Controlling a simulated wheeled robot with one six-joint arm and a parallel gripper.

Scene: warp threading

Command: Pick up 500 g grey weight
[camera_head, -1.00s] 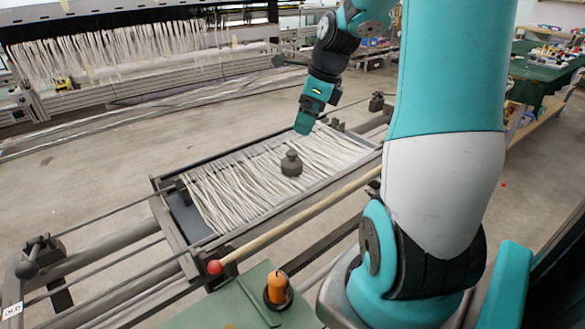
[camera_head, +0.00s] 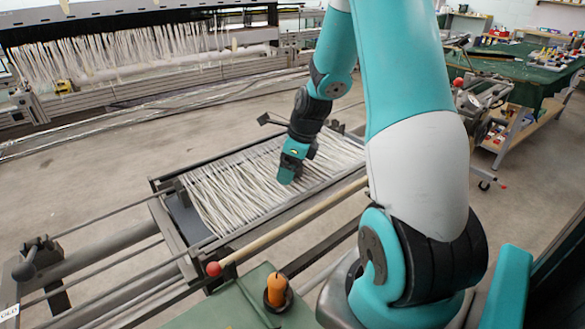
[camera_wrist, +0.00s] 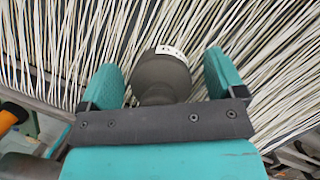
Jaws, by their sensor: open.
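The grey weight (camera_wrist: 163,76) shows in the wrist view as a dark grey rounded body with a pale marked label. It lies between the two teal fingers of my gripper (camera_wrist: 165,82), with a visible gap at each side. My gripper is open. In the head view my gripper (camera_head: 287,176) is low over the white warp threads (camera_head: 225,185). There the weight is hidden behind the gripper. Whether the fingers reach fully down around the weight is hard to tell.
The threads lie across a dark metal frame (camera_head: 178,213). A wooden rod with a red ball end (camera_head: 213,269) runs along its near side. An orange-handled object (camera_head: 276,289) stands on a green surface at the front. A green table (camera_head: 505,72) is at the back right.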

